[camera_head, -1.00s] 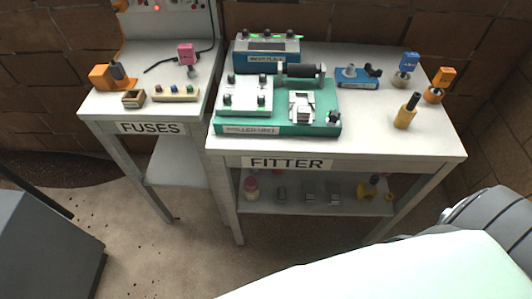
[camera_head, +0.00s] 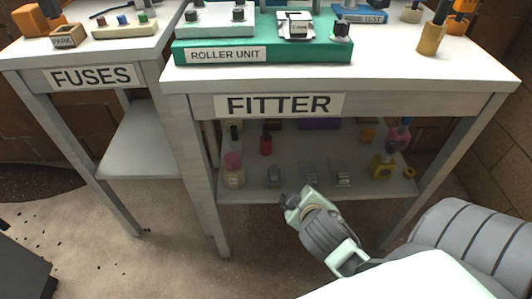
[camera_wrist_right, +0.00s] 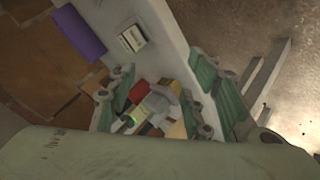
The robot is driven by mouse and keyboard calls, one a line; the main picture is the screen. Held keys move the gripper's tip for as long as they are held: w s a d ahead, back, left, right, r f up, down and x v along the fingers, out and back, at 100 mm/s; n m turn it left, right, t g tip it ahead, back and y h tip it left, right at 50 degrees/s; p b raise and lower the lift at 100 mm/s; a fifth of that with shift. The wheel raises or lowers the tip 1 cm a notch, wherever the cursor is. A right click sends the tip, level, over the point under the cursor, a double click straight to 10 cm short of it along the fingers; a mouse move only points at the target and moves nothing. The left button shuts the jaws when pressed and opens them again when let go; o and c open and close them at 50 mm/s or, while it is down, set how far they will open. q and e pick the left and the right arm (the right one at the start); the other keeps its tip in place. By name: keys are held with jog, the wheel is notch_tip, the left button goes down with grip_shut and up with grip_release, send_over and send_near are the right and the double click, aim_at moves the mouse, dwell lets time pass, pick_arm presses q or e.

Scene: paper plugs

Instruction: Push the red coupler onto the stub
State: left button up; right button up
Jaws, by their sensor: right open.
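A small red piece (camera_head: 265,145) with a dark top stands on the lower shelf of the table labelled FITTER; I cannot tell if it is the coupler. In the right wrist view a red part (camera_wrist_right: 138,92) shows between the fingers, beside pale grey pieces (camera_wrist_right: 160,106). I cannot make out the stub. My right gripper (camera_head: 290,200) is in front of the lower shelf's front edge, seen from above. In the right wrist view its green fingers (camera_wrist_right: 152,88) are spread apart, with nothing visibly gripped. My left gripper is not in view.
The lower shelf (camera_head: 320,187) also holds a pink-topped bottle (camera_head: 233,170), small grey blocks (camera_head: 342,180), a yellow piece (camera_head: 381,167) and a purple item (camera_head: 320,123). The tabletop edge (camera_head: 340,82) overhangs the shelf. A green roller unit (camera_head: 310,50) stands on top.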

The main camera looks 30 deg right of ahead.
jog(key=w+d+r+n+t+y, duration=0.2)
jog(key=w+r+n+t, duration=0.4)
jog(key=r+n, duration=0.35)
jog(key=w+d+r+n+t+y, duration=0.2)
jog(key=w+r+n+t, duration=0.35)
jog(key=r+n, duration=0.35)
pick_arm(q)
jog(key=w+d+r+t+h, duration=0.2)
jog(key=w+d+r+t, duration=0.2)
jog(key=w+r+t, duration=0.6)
pick_arm(e)
jog(key=n+g+y, duration=0.4)
jog(key=n+g, duration=0.3)
jog(key=n, duration=0.9)
send_near(268, 136)
jog(key=shift+g, duration=0.25)
jog(key=b+x, duration=0.2)
jog(key=x, duration=0.6)
jog(key=shift+w+r+b, duration=0.1)
jog(key=shift+w+b, duration=0.2)
jog(key=shift+b, duration=0.05)
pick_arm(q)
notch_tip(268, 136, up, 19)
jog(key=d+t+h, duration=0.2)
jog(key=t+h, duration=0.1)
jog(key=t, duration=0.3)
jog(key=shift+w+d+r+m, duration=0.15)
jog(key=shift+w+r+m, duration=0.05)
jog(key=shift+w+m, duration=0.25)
